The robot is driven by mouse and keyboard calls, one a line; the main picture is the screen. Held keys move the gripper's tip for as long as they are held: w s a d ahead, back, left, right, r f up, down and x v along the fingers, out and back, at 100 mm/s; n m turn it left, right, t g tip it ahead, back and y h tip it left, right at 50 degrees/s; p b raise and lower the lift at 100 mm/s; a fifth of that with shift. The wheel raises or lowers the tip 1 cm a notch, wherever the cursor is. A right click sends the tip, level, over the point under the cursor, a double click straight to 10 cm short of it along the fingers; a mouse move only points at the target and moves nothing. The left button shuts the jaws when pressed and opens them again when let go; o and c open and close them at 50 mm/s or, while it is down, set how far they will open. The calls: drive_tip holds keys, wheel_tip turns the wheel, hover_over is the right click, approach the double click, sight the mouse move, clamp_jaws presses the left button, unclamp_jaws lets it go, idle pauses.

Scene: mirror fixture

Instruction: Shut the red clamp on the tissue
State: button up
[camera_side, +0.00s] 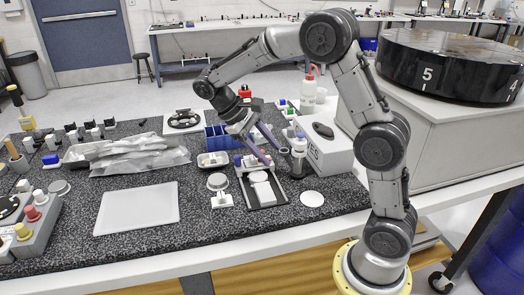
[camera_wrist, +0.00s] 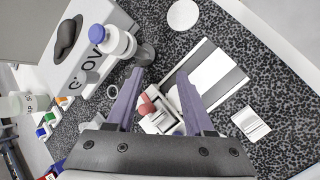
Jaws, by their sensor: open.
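The red clamp (camera_wrist: 147,104) shows in the wrist view as a small red piece on a white mount, low between my fingers and nearer the left one. In the side view I cannot make it out clearly behind my fingers. The mirror fixture has a dark base (camera_wrist: 232,77) with a white tissue (camera_wrist: 205,72) lying across it; in the side view the fixture (camera_side: 262,188) stands on the bench below my gripper. My gripper (camera_wrist: 160,72) is open with two long purple fingers and nothing between them in its grip. In the side view my gripper (camera_side: 276,157) is tilted over the fixture's back end.
A blue-capped bottle (camera_wrist: 120,44) and a glove box (camera_wrist: 88,62) stand close beside my fingers. A white block (camera_side: 222,200) and a white disc (camera_side: 312,198) flank the fixture. A small tray (camera_side: 213,160) and blue rack (camera_side: 222,138) stand behind left. A white mat (camera_side: 138,208) lies left.

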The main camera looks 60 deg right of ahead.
sight(262, 150)
drive_tip(key=a+n+h, duration=0.1)
drive_tip(key=n, duration=0.2)
drive_tip(key=w+a+n+h, duration=0.1)
drive_tip(key=n+h, duration=0.1)
drive_tip(key=w+a+n+h, duration=0.1)
drive_tip(key=n, duration=0.2)
drive_tip(key=shift+a+f+n+t+h, duration=0.1)
drive_tip(key=shift+f+n+t+h, duration=0.1)
drive_tip(key=shift+n+t+h, duration=0.15)
drive_tip(key=w+a+n+t+h, duration=0.4)
drive_tip(key=a+n+h, duration=0.1)
drive_tip(key=n, duration=0.5)
drive_tip(key=x, duration=1.3)
drive_tip(key=shift+s+d+r, duration=0.2)
drive_tip(key=shift+s+d, duration=0.1)
drive_tip(key=shift+s, duration=0.05)
clamp_jaws()
